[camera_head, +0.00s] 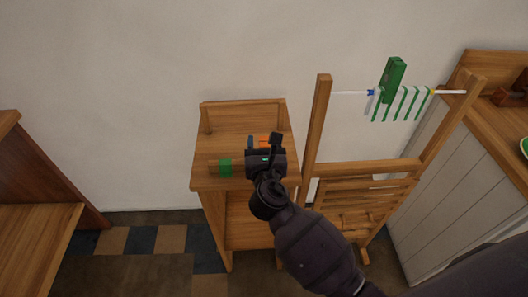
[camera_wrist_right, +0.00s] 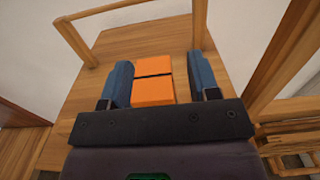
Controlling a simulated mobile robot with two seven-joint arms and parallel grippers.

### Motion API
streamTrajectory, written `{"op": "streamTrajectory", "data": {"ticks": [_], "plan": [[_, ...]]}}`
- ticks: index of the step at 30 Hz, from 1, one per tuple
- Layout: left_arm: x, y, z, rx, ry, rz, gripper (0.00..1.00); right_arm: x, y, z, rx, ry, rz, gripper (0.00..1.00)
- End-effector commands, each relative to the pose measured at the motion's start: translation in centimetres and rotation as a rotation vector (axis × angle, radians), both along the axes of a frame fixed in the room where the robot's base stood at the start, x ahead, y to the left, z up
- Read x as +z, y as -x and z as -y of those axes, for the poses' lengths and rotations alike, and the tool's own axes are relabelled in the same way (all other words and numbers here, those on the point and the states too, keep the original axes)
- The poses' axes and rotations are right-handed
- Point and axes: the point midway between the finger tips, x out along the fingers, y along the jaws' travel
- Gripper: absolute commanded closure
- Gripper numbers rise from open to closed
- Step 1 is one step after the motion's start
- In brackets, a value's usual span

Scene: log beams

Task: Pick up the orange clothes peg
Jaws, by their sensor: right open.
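The orange clothes peg (camera_wrist_right: 154,92) lies on the top of a small wooden stand (camera_head: 201,184). In the right wrist view it shows as two orange blocks with a dark line across. My right gripper (camera_wrist_right: 160,62) is open, with one blue finger on each side of the peg. A gap shows between the peg and each finger, wider on the right. In the head view my right gripper (camera_head: 264,142) covers most of the peg, and only a bit of orange (camera_head: 265,140) shows. My left gripper is out of view.
A green item (camera_head: 225,168) sits left of my gripper on the stand, which has a raised back rail (camera_head: 243,102). To the right, a wooden frame (camera_head: 319,120) carries a white line with a green cloth (camera_head: 392,80), a blue peg (camera_head: 371,92) and a yellow peg (camera_head: 432,91).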

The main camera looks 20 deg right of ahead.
Motion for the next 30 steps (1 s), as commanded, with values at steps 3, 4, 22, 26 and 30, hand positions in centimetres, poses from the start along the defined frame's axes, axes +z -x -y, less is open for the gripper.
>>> {"op": "streamTrajectory", "data": {"ticks": [3, 4, 22, 26, 30], "plan": [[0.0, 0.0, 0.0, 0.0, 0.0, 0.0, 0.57, 0.0, 0.0, 0.0, 0.0, 0.0, 0.0, 0.45], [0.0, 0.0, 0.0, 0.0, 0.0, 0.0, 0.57, 0.0, 0.0, 0.0, 0.0, 0.0, 0.0, 0.45], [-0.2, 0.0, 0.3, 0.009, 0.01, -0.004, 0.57, 0.1, 0.0, 0.0, 0.0, 0.0, 0.0, 0.98], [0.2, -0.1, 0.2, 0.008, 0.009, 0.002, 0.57, 0.8, 0.0, 0.0, 0.001, 0.0, 0.003, 0.98], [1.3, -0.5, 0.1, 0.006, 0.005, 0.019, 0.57, 3.0, 0.0, 0.0, 0.001, 0.0, 0.009, 0.98]]}}
